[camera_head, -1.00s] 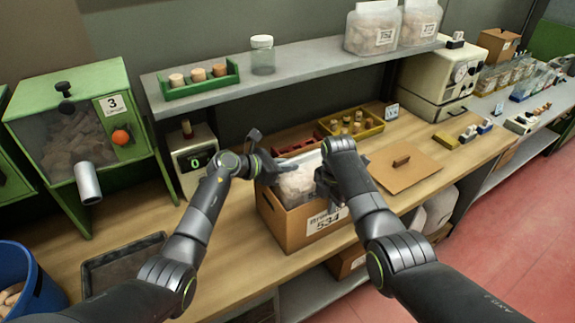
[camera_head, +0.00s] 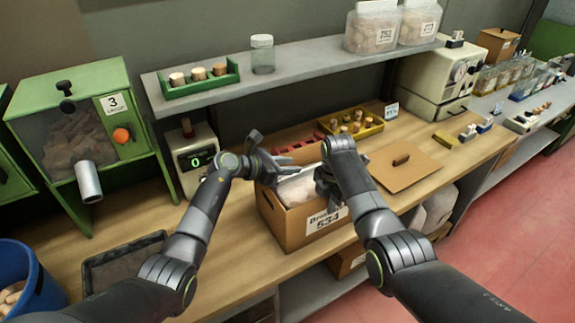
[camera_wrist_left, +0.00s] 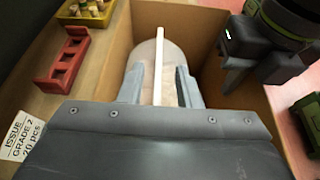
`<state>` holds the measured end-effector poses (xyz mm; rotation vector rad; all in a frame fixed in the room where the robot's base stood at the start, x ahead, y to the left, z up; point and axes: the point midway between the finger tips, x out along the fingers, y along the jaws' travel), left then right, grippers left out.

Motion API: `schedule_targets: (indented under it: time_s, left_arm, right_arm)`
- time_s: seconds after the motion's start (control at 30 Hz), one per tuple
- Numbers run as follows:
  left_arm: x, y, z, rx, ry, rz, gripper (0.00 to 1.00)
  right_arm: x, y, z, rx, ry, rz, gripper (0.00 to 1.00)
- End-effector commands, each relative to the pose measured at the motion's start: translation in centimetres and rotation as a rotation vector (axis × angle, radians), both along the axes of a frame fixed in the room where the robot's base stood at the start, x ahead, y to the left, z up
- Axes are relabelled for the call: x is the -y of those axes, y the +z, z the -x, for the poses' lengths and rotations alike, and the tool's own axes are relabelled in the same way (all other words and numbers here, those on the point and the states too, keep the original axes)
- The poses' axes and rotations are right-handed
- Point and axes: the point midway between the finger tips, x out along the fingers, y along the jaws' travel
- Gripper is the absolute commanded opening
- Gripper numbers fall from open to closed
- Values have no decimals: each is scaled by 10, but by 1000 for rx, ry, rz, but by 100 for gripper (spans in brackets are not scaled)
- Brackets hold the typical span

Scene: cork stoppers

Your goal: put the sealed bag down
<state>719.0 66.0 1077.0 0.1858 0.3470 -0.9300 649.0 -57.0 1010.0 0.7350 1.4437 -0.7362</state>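The sealed bag (camera_head: 298,188), pale and clear, lies in the open cardboard carton (camera_head: 290,228), which has a label on its front. In the left wrist view the bag (camera_wrist_left: 146,56) shows with its white seal strip upright, between the carton walls (camera_wrist_left: 205,22). My left gripper (camera_wrist_left: 160,78) is over the carton; its two grey fingers stand apart on either side of the strip, with gaps showing. My right gripper (camera_head: 328,186) is at the carton's right side; its fingers are partly hidden by its own wrist, so its opening is unclear.
A red rack (camera_head: 296,148) and a yellow tray of corks (camera_head: 352,127) stand behind the carton. A flat cardboard lid (camera_head: 405,172) lies to its right. A scale (camera_head: 194,160) stands left, below the shelf (camera_head: 300,68).

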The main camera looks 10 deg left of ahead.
Motion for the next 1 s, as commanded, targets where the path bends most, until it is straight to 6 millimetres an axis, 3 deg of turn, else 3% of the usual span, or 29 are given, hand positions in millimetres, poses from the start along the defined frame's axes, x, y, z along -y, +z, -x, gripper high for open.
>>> schedule_targets:
  time_s: [0.03, 0.07, 0.3, 1.0]
  left_arm:
    - [-2, -13, 4, -21, 1, -8, 31]
    - [-2, -13, 4, -21, 1, -8, 31]
    - [-3, 2, 4, -18, 1, -8, 31]
    - [-85, 47, 62, -11, 3, -3, 31]
  right_arm:
    - [0, 3, -2, 6, 3, -1, 0]
    - [0, 3, -2, 6, 3, -1, 0]
    - [0, 3, -2, 7, 2, 0, 0]
    - [0, 1, -1, 4, 1, 0, 0]
